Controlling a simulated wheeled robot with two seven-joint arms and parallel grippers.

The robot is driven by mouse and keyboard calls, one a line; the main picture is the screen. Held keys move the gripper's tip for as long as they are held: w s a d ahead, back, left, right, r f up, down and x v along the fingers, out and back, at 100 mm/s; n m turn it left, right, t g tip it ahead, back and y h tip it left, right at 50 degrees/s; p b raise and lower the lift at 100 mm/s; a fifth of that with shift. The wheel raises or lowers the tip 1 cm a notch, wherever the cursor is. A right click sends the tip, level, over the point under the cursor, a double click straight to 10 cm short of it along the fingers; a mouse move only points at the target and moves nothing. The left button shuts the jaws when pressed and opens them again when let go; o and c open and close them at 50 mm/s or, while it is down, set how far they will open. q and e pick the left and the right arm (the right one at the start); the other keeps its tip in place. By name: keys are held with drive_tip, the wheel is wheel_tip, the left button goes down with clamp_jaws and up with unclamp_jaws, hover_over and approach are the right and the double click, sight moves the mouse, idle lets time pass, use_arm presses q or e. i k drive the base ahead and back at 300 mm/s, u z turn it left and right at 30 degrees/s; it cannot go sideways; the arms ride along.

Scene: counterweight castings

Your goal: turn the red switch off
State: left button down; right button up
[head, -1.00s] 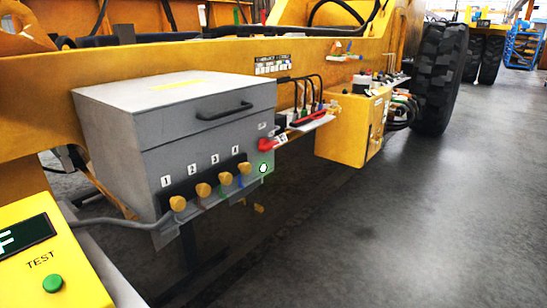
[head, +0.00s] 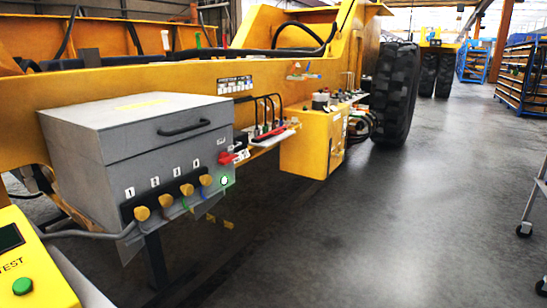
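The red switch (head: 228,158) sits at the right end of the front face of a grey box (head: 165,152). Its handle appears to lie roughly sideways; the exact setting is too small to tell. Just below it a round green-white light (head: 225,181) glows. The box has a black handle on its lid and a row of several yellow knobs (head: 187,189) with numbered labels along the lower front. Neither of my grippers is in the head view.
The box is mounted on a yellow machine frame (head: 120,94). A yellow cabinet (head: 312,144) and a large black tyre (head: 396,92) stand further right. A yellow tester (head: 40,270) with a green button is at lower left. A wheeled cart (head: 533,205) edges in at right; grey floor between is clear.

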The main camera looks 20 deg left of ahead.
sight(224, 158)
drive_tip(key=i, duration=1.1)
drive_tip(key=u, duration=2.1)
